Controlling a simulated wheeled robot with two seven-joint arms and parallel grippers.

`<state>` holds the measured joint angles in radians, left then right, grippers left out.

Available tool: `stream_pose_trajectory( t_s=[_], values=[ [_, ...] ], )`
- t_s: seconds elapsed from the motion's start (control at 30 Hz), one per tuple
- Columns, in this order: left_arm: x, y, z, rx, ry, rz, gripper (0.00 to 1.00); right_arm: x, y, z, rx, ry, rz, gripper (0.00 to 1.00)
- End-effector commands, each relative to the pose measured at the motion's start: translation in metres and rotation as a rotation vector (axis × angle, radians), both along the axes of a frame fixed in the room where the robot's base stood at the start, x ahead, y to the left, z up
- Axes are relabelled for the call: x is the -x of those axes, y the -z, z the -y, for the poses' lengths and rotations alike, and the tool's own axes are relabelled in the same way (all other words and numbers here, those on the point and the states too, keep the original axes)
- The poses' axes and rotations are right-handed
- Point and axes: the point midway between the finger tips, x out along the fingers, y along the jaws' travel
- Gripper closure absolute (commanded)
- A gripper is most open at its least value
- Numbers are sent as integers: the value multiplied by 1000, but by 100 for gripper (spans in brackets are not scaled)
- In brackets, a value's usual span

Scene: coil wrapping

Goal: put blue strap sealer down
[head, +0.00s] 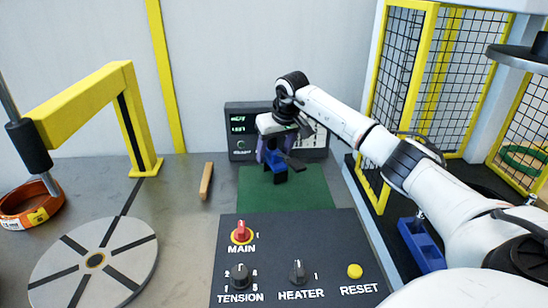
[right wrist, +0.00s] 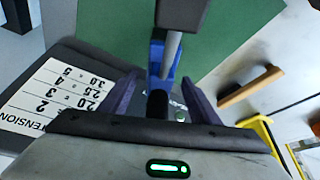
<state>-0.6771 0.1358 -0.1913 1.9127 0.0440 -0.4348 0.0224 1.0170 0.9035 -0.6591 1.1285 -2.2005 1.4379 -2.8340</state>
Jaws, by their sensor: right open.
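The blue strap sealer (head: 276,160), with dark parts, is at the green mat (head: 310,190), just in front of the display box. It also shows in the right wrist view (right wrist: 158,58), between the fingers. My right gripper (head: 268,150) is right over the sealer. Its two purple fingers (right wrist: 160,100) are apart, one on each side of the sealer, with a gap visible. The gripper hides part of the sealer's top. Whether its base rests fully on the mat is hard to tell. My left gripper is not in view.
A control panel (head: 300,225) with knobs stands in front of the mat. A wooden-handled tool (head: 206,181) lies left of it. A display box (head: 240,146) stands behind. A turntable (head: 62,270) and yellow arm (head: 85,100) are left; a yellow-framed mesh cage (head: 432,60) and blue bin (head: 421,246) are right.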

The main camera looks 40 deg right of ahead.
Motion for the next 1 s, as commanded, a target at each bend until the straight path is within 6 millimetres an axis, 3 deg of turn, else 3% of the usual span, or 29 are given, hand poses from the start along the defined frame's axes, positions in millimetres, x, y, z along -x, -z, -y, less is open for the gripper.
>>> stream_pose_trajectory(
  t_s=[0.07, 0.4, 0.77, 1.0],
  values=[
    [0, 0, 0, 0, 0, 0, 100, 0, 0, 0, 0, 0, 0, 44],
    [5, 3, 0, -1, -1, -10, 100, 0, -1, 0, 0, 1, 0, 99],
    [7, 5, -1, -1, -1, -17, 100, -1, -10, 1, 0, 1, 6, 100],
    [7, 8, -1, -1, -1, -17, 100, -2, -53, 0, 0, 1, 9, 100]
  ],
)
